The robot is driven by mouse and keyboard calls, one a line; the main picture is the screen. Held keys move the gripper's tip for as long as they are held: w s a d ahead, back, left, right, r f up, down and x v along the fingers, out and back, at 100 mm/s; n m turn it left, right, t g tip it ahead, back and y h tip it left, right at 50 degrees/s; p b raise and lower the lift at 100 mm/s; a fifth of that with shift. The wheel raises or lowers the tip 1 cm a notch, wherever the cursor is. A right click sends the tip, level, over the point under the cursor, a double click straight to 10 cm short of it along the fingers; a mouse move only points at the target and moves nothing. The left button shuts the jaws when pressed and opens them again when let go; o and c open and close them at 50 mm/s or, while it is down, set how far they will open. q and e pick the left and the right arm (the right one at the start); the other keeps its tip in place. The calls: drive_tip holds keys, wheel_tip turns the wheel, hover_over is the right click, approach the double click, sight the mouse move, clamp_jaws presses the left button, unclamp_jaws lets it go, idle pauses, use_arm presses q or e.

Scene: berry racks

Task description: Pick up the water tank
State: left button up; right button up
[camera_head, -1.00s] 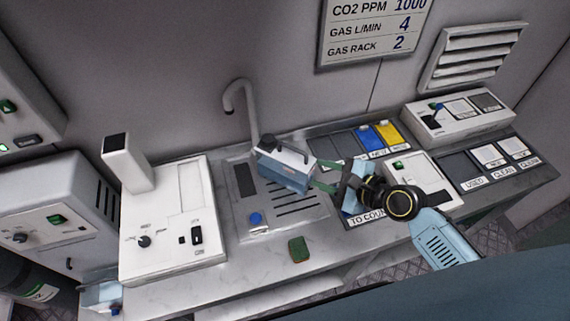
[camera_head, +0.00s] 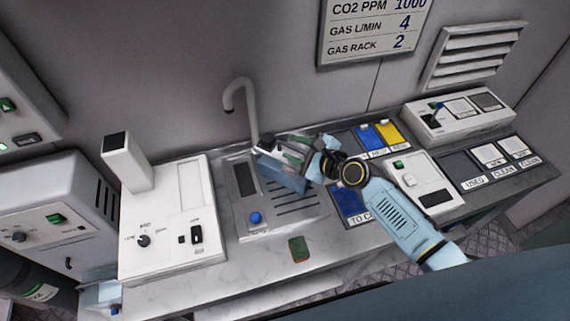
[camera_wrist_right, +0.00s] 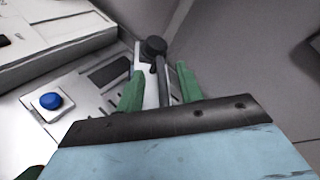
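The water tank (camera_head: 281,176) stands on the drain plate under the faucet in the head view. It has a bluish body, a pale top and a dark handle and cap. My right gripper (camera_head: 296,152) is over the tank's top and partly hides it. In the right wrist view the two green fingers of my right gripper (camera_wrist_right: 159,72) are apart, one on each side of the tank's dark handle (camera_wrist_right: 163,90). Contact with the handle is not visible.
The faucet (camera_head: 240,97) rises behind the tank. A blue button (camera_head: 255,217) is on the drain unit and a green sponge (camera_head: 299,249) lies in front. A white machine (camera_head: 165,240) stands left. Labelled trays and a white control box (camera_head: 424,184) are at right.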

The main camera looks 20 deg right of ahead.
drive_tip(key=x, duration=0.2)
drive_tip(key=shift+w+a+f, duration=0.15)
drive_tip(key=shift+w, duration=0.15)
clamp_jaws()
idle(1.1)
drive_tip(key=shift+r, duration=0.2)
